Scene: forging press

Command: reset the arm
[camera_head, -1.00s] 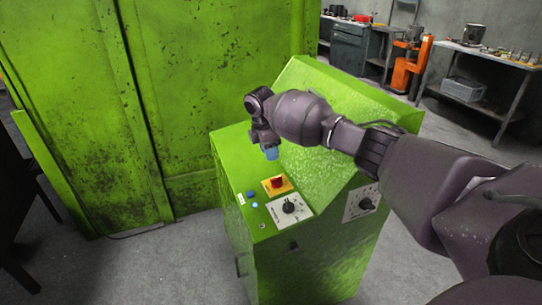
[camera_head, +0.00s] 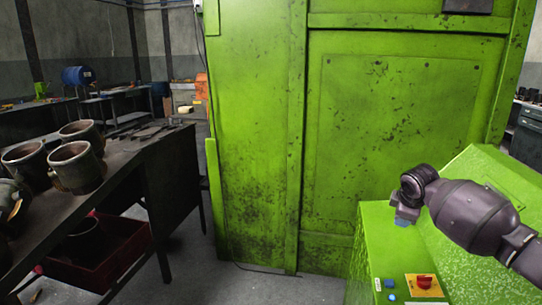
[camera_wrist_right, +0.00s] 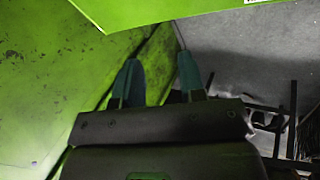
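My right arm comes in from the right edge of the head view. Its gripper (camera_head: 405,215) has bluish fingertips and hangs above the green control console (camera_head: 375,245), up and left of a red knob (camera_head: 425,282) on a yellow plate. In the right wrist view the two teal fingers of this gripper (camera_wrist_right: 159,78) stand apart with nothing between them. The gripper looks clear of the console. My left arm and gripper are not in view.
A large green press cabinet (camera_head: 400,120) fills the middle behind the console. At left a dark table (camera_head: 130,160) carries several metal pots (camera_head: 76,167), with a red crate (camera_head: 115,250) under it. Grey floor (camera_head: 190,262) is free between table and cabinet.

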